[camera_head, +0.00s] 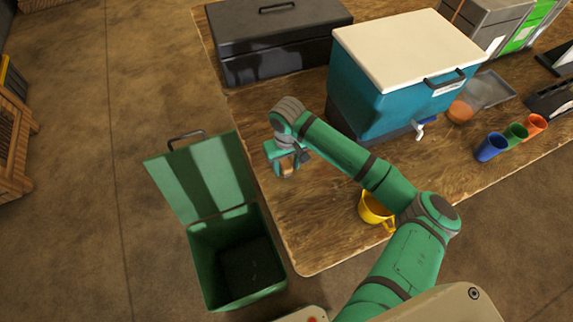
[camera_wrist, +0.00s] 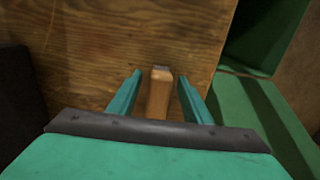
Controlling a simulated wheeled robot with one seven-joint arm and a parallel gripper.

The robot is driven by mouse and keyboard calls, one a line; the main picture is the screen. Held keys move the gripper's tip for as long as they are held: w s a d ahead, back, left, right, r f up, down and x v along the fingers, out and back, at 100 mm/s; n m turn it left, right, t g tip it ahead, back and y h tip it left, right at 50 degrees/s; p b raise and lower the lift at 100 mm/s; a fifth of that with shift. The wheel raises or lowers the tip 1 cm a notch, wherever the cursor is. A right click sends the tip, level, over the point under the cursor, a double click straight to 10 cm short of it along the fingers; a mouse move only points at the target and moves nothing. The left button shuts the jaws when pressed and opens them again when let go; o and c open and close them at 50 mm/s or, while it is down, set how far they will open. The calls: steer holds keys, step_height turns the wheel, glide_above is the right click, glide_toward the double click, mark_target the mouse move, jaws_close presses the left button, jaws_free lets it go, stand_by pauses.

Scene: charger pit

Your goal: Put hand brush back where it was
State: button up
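The hand brush shows as a light wooden block-like handle (camera_wrist: 160,97) with a dark grey end, between the two green fingers of my gripper (camera_wrist: 160,76) in the wrist view. A strip of table shows on each side of the handle, so the fingers are open around it and appear apart from it. In the head view my gripper (camera_head: 286,165) is over the left part of the wooden table (camera_head: 310,215), with a small brown piece of the brush (camera_head: 287,171) between its fingers. The bristles are hidden, and I cannot tell whether the brush touches the table.
A green bin (camera_head: 205,268) with a raised lid (camera_head: 205,178) stands left of the table. A black toolbox (camera_head: 280,45), a blue cooler (camera_head: 365,100), a yellow mug (camera_head: 374,208) and blue, green and orange cups (camera_head: 491,148) stand on the table. The table's front left is clear.

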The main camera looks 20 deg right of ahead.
steer(key=shift+r, duration=0.1)
step_height(320, 180, up, 12)
stand_by(0.5)
steer(key=w+a+r+m+t+y, duration=0.1)
steer(key=w+a+r+t+y, duration=0.2)
steer(key=a, duration=0.8)
steer(key=w+a+t+y, duration=0.3)
steer(key=a+t, duration=0.2)
steer(key=a, duration=0.7)
steer(key=w+a+r+m+t+y, duration=0.1)
steer(key=w+a+r+t+y, duration=0.2)
steer(key=a, duration=0.8)
steer(key=s+d+f+m+t+h, duration=0.2)
steer(key=s+d+f+m+h, duration=0.15)
steer(key=s+f, duration=0.5)
steer(key=s+d+f+m+t+h, duration=0.25)
steer(key=s+d+f+h, duration=0.2)
steer(key=s, duration=0.75)
steer(key=s+d+r+n, duration=0.1)
steer(key=s+d+n, duration=0.2)
steer(key=s, duration=0.7)
steer(key=s+d+r+n+h, duration=0.1)
steer(key=s+d+n, duration=0.3)
steer(key=s, duration=0.5)
steer(key=shift+s+d+r+n, duration=0.2)
steer(key=shift+s+d+n, duration=0.15)
steer(key=shift+d, duration=0.65)
